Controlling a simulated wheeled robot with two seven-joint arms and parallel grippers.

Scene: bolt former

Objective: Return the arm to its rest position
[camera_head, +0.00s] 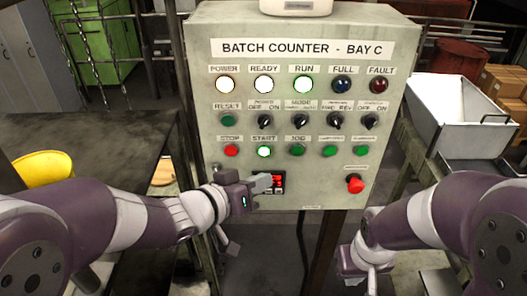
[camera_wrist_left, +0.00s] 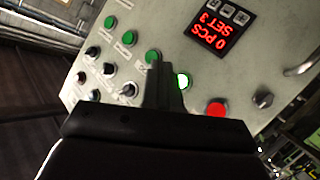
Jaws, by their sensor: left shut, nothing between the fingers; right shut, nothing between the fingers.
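My left gripper (camera_head: 268,183) is shut and empty in front of the lower part of the grey batch counter panel (camera_head: 400,60). It partly covers the small red display (camera_head: 278,183) in the head view. In the left wrist view its shut fingers (camera_wrist_left: 163,78) show beside the lit green START button (camera_wrist_left: 184,81); contact cannot be told. The display (camera_wrist_left: 213,36) there reads 0 PCS, SET 3. The POWER, READY and RUN (camera_head: 303,85) lamps are lit; FULL and FAULT are dark. My right gripper (camera_head: 362,278) hangs low at the right, pointing down, shut and empty.
A dark table (camera_head: 90,140) with a yellow rounded object (camera_head: 42,170) stands at left. A white bin (camera_head: 455,110) stands at right, with cardboard boxes behind. A red knob (camera_head: 355,184) sticks out at the panel's lower right.

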